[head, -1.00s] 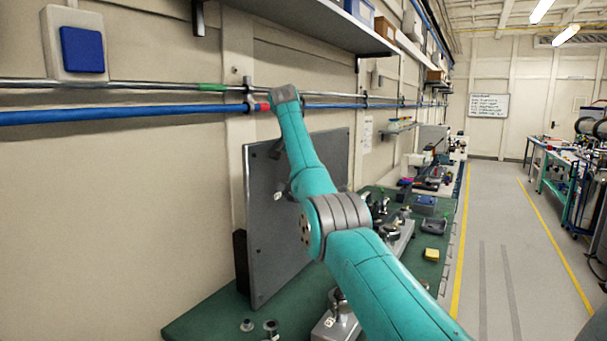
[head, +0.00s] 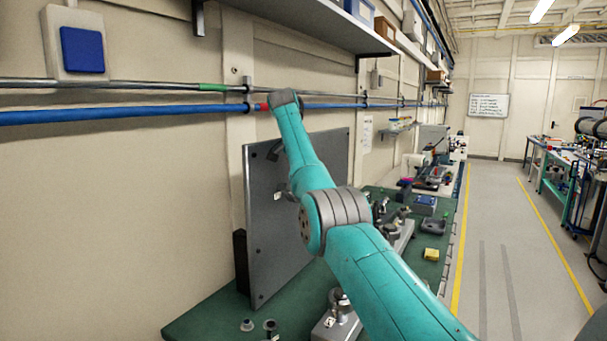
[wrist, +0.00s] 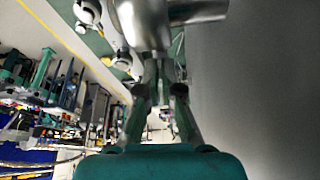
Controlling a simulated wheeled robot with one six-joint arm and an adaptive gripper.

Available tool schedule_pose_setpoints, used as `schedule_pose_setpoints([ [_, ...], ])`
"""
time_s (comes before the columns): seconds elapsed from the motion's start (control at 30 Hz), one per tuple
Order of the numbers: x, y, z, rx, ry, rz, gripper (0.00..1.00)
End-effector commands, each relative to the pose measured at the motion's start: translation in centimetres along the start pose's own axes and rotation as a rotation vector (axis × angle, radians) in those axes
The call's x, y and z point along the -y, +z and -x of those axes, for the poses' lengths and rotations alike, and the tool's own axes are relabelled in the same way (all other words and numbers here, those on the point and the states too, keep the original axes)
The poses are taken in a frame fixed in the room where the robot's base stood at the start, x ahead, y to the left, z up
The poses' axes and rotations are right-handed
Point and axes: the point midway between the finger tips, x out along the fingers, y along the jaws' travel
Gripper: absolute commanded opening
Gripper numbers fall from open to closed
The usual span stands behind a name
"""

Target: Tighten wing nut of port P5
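My gripper (wrist: 163,88) shows in the wrist view, with its two fingers pointing up the picture toward a shiny metal cylindrical fitting (wrist: 165,22). The fingertips are dark and overlap the fitting's lower edge, so I cannot tell whether they touch it or how far apart they are. In the head view my gripper is mostly hidden behind my teal arm. Metal port fittings stand on the green bench, one at the front (head: 340,302) and others farther back (head: 397,222). No P5 label is legible, and no wing nut can be made out clearly.
A grey upright panel (head: 262,225) stands on the green bench (head: 215,318); a grey surface fills the right of the wrist view. A blue pipe (head: 120,114) runs along the wall. A yellow block (head: 434,254) lies on the bench. The aisle floor (head: 500,270) is clear.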

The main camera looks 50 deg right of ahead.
Motion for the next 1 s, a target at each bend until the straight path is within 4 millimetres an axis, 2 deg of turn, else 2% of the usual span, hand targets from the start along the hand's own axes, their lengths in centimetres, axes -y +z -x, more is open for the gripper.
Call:
schedule_pose_setpoints([
  [0.47, 0.07, 0.02, 0.06, -0.002, 0.02, -0.054, 0.0],
  [0.5, 0.06, 0.02, 0.06, -0.002, 0.02, -0.054, 0.13],
  [0.57, 0.06, 0.02, 0.06, -0.002, 0.02, -0.054, 0.28],
  [1.0, 0.05, 0.03, 0.03, -0.001, 0.02, -0.052, 0.29],
])
